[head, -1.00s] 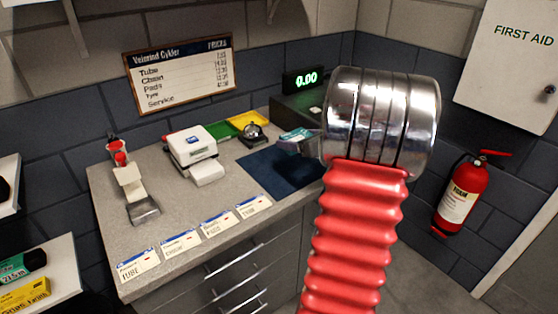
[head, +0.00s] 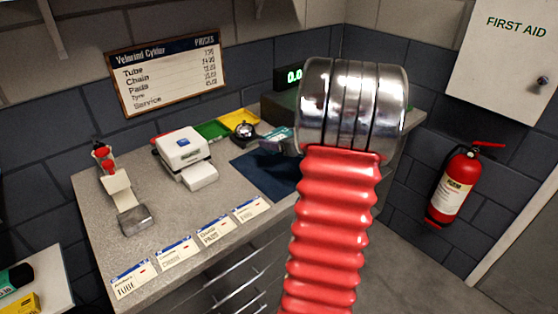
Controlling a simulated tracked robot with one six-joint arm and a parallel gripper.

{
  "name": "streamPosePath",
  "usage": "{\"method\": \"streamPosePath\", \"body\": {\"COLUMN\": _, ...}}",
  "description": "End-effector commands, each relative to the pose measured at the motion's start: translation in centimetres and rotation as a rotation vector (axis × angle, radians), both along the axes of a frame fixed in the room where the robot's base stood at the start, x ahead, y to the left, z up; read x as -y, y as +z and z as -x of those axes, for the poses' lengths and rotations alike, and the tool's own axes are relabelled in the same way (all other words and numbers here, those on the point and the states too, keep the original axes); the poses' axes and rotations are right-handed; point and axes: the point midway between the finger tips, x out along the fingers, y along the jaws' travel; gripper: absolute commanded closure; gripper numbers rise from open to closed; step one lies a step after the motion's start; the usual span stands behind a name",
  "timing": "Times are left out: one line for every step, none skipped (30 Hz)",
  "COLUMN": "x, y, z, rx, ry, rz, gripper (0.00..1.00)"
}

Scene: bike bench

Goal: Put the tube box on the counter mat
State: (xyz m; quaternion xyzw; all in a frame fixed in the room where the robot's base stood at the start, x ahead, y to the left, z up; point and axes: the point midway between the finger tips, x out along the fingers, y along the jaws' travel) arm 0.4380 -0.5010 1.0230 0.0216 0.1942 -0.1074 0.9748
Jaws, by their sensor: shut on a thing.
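The tube box (head: 276,137), small with a teal and white face, shows just left of my metal wrist in the head view. My gripper (head: 288,145) is mostly hidden behind that wrist and is shut on the box. The dark blue counter mat (head: 262,170) lies on the grey counter, its right part hidden by my arm. The box appears over the mat's far edge. I cannot tell whether it touches the mat.
A white card reader (head: 186,150), a bell (head: 245,131) and green and yellow trays (head: 213,129) stand behind and left of the mat. Several price cards (head: 212,231) line the front edge. The till (head: 284,103) is behind. A fire extinguisher (head: 455,186) hangs at right.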

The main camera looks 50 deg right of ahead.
Motion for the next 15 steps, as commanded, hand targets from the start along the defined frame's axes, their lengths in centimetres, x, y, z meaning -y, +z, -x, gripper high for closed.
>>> {"method": "streamPosePath", "body": {"x": 0.0, "y": -1.0, "z": 0.0, "rx": -0.001, "ry": 0.000, "rz": -0.004, "gripper": 0.52}}
{"method": "streamPosePath", "body": {"x": 0.0, "y": -1.5, "z": 0.0, "rx": -0.001, "ry": -0.001, "rz": -0.005, "gripper": 0.52}}
{"method": "streamPosePath", "body": {"x": 0.0, "y": -2.2, "z": 0.0, "rx": -0.001, "ry": 0.000, "rz": -0.004, "gripper": 0.52}}
{"method": "streamPosePath", "body": {"x": 0.0, "y": -2.6, "z": 0.0, "rx": -0.001, "ry": -0.001, "rz": -0.003, "gripper": 0.52}}
{"method": "streamPosePath", "body": {"x": 0.0, "y": -3.1, "z": 0.0, "rx": -0.001, "ry": -0.001, "rz": -0.003, "gripper": 0.52}}
{"method": "streamPosePath", "body": {"x": 0.1, "y": -3.5, "z": 0.0, "rx": 0.000, "ry": -0.002, "rz": -0.003, "gripper": 0.52}}
{"method": "streamPosePath", "body": {"x": 0.1, "y": -3.7, "z": 0.0, "rx": -0.001, "ry": 0.000, "rz": -0.001, "gripper": 0.52}}
{"method": "streamPosePath", "body": {"x": 0.1, "y": -4.0, "z": 0.0, "rx": 0.000, "ry": 0.000, "rz": 0.000, "gripper": 0.52}}
{"method": "streamPosePath", "body": {"x": 0.1, "y": -4.1, "z": 0.0, "rx": 0.000, "ry": -0.001, "rz": -0.001, "gripper": 0.52}}
{"method": "streamPosePath", "body": {"x": 0.1, "y": -4.2, "z": 0.0, "rx": 0.000, "ry": -0.001, "rz": -0.001, "gripper": 0.52}}
{"method": "streamPosePath", "body": {"x": 0.1, "y": -4.2, "z": 0.0, "rx": 0.001, "ry": -0.001, "rz": 0.001, "gripper": 0.52}}
{"method": "streamPosePath", "body": {"x": 0.1, "y": -4.2, "z": 0.0, "rx": 0.001, "ry": -0.001, "rz": 0.001, "gripper": 0.52}}
{"method": "streamPosePath", "body": {"x": 0.1, "y": -4.2, "z": 0.0, "rx": 0.001, "ry": -0.001, "rz": 0.001, "gripper": 0.52}}
{"method": "streamPosePath", "body": {"x": 0.1, "y": -4.2, "z": 0.0, "rx": 0.001, "ry": -0.001, "rz": 0.001, "gripper": 0.52}}
{"method": "streamPosePath", "body": {"x": 0.1, "y": -4.2, "z": 0.0, "rx": 0.001, "ry": -0.001, "rz": 0.001, "gripper": 0.52}}
